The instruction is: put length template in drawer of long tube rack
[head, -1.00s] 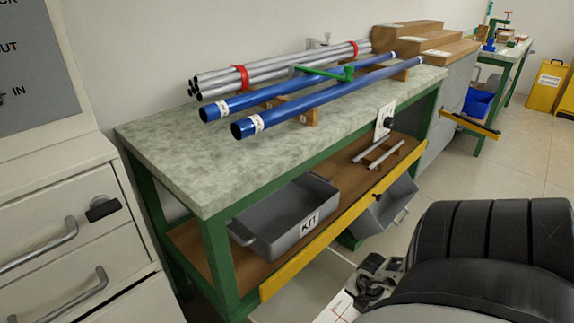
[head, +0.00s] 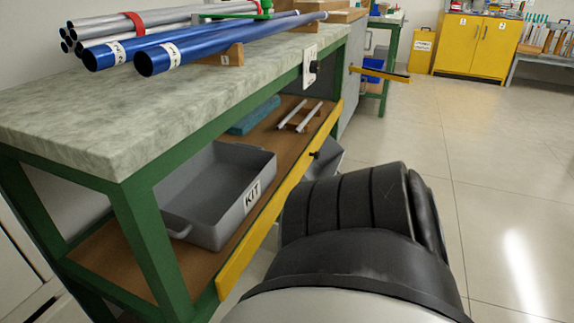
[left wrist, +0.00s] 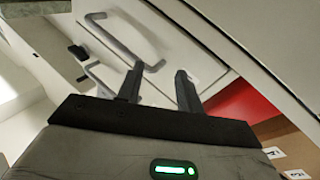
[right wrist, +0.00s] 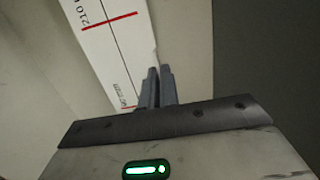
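The length template (right wrist: 103,45) is a white strip with red lines and printed numbers, seen in the right wrist view. My right gripper (right wrist: 158,80) has its fingers close together on the strip's edge. My left gripper (left wrist: 158,88) is open and empty, in front of white drawer fronts (left wrist: 185,40) with bar handles. Long blue tubes (head: 220,42) and grey tubes (head: 105,28) lie on supports on the green-framed bench (head: 60,110) in the head view. Neither gripper shows in the head view. I cannot tell which drawer belongs to the long tube rack.
A grey KIT bin (head: 215,190) and short rods (head: 300,118) are on the bench's lower shelf. A yellow bar (head: 270,215) runs along its front. Yellow cabinets (head: 470,42) stand at the back. The floor (head: 500,180) at right is clear.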

